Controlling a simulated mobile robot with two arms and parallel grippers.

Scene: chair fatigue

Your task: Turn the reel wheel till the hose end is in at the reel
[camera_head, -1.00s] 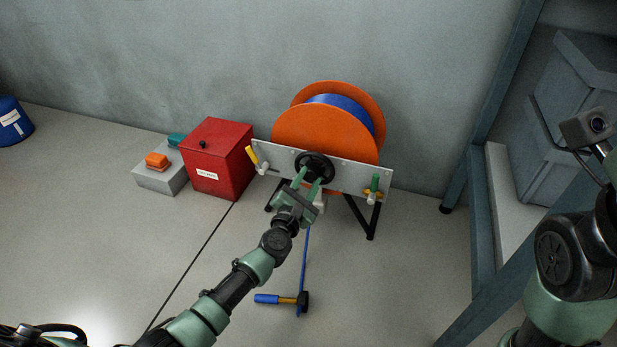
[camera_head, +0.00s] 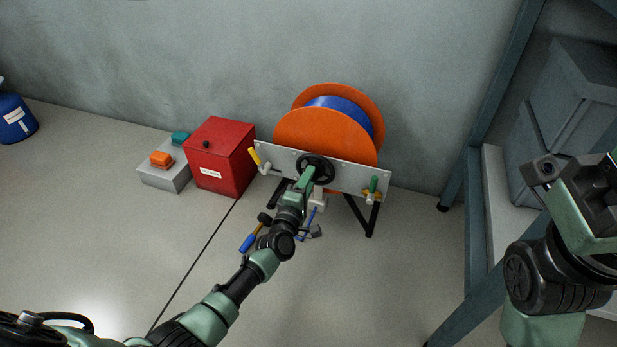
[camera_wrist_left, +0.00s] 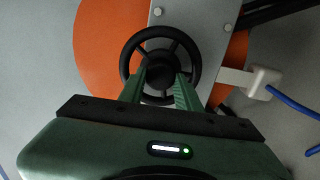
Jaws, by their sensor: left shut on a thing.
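The hose reel (camera_head: 325,135) has orange flanges and blue hose wound between them, on a grey plate with black legs. My left gripper (camera_head: 315,172) is shut on the black reel wheel (camera_head: 327,160), its fingers by the hub. The wheel also shows in the left wrist view (camera_wrist_left: 133,50). The blue hose (camera_head: 306,226) hangs below a pale guide (camera_head: 318,203), partly behind my arm. The hose end, with a blue grip (camera_head: 248,243) and black tip, lies on the floor left of my left wrist. My right arm is at the right edge; its fingers cannot be made out.
A red box (camera_head: 221,156) and a grey box with orange and teal buttons (camera_head: 164,177) stand left of the reel. A yellow lever (camera_head: 254,155) and green lever (camera_head: 373,184) flank the wheel. A shelf frame (camera_head: 470,180) bounds the right.

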